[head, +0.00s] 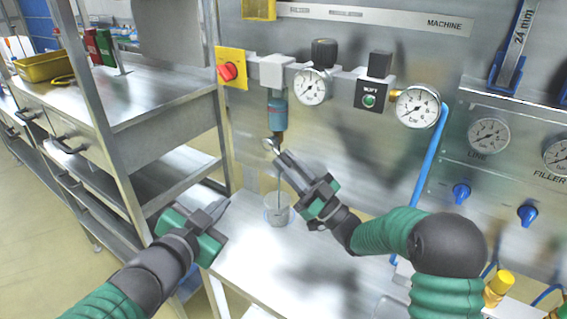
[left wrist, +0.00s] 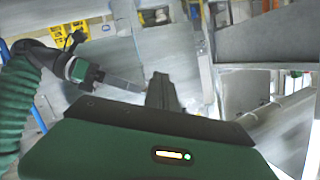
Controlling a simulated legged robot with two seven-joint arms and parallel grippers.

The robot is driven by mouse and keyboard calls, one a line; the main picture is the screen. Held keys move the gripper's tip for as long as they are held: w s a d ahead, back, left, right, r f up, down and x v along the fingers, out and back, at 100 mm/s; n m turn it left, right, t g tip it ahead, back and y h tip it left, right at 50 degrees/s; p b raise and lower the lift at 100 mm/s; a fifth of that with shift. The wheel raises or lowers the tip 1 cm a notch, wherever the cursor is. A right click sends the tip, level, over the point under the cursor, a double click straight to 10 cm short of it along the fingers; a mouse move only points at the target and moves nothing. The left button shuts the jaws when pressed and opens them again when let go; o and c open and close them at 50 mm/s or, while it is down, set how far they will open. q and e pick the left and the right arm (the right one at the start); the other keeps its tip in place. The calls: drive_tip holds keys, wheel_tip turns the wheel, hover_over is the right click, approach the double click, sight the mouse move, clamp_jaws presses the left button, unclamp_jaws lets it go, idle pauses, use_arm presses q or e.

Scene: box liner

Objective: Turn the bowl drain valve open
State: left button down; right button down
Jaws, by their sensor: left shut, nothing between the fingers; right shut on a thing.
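The filter bowl (head: 277,112) is a blue cylinder under a light grey block on the steel panel. Below it, the drain valve (head: 270,145) shows as a small round silver part beside a dark stem. My right gripper (head: 281,158) reaches up from the lower right and is shut on the drain valve; its fingertips hide part of it. In the left wrist view my right gripper (left wrist: 128,84) shows at the left. My left gripper (head: 218,208) is shut and empty, lower left of the valve. Its fingers (left wrist: 163,92) also show in the left wrist view.
A clear cup (head: 278,212) stands on the bench below the bowl, with a thin tube above it. A red knob (head: 228,72) on a yellow plate, gauges (head: 312,86) and a green button (head: 369,100) line the panel. A shelf post (head: 97,110) stands at the left.

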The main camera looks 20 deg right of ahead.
use_arm(q)
drive_tip(key=s+d+r+m+g+h, duration=0.1)
drive_tip(key=s+d+r+m+h, duration=0.35)
drive_tip(key=d+r, duration=0.4)
use_arm(e)
drive_tip(key=shift+f, duration=0.1)
use_arm(q)
drive_tip(key=w+d+f, duration=0.4)
drive_tip(key=w+d, duration=0.2)
drive_tip(key=w, duration=0.3)
drive_tip(key=shift+d+f, duration=0.15)
drive_tip(key=shift+d, duration=0.15)
